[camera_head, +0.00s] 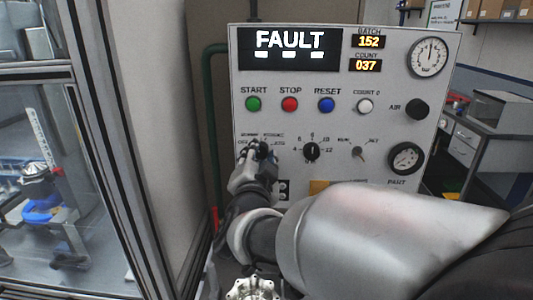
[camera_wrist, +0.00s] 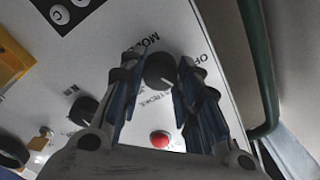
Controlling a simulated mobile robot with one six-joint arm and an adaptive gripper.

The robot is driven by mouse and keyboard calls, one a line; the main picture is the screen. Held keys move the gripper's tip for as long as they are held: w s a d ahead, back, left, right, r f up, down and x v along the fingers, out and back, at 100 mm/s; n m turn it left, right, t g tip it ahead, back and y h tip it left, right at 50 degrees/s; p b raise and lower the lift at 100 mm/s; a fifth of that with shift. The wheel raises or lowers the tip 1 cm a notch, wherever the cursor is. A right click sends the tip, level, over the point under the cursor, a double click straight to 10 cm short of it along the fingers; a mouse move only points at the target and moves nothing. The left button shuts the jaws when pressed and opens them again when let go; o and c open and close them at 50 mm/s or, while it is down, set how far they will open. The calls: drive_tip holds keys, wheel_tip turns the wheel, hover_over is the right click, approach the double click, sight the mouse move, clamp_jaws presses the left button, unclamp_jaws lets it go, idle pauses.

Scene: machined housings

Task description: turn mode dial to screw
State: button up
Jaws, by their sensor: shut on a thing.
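The mode dial (camera_wrist: 160,70) is a round black knob on the pale panel, seen between my two fingers in the wrist view. Lettering around it is partly legible, including what looks like "OFF" and "MODE". My gripper (camera_wrist: 159,66) is shut on the dial, with one finger on each side. A pale line shows on the knob, but I cannot tell which label it points at. In the head view my gripper (camera_head: 258,149) is at the panel's left side, below the green START button, and largely hides the dial.
The panel (camera_head: 340,120) has a FAULT display (camera_head: 290,47), START (camera_head: 253,104), STOP (camera_head: 290,104) and RESET (camera_head: 326,104) buttons. A numbered black dial (camera_head: 311,152) and a small selector (camera_head: 358,152) sit right of my gripper. A green pipe (camera_head: 209,120) runs beside the panel's left edge.

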idle(0.4)
drive_tip(key=o, duration=1.1)
drive_tip(key=shift+s, duration=0.1)
drive_tip(key=s, duration=1.1)
drive_tip(key=shift+s+a, duration=0.15)
drive_tip(key=shift+s, duration=0.25)
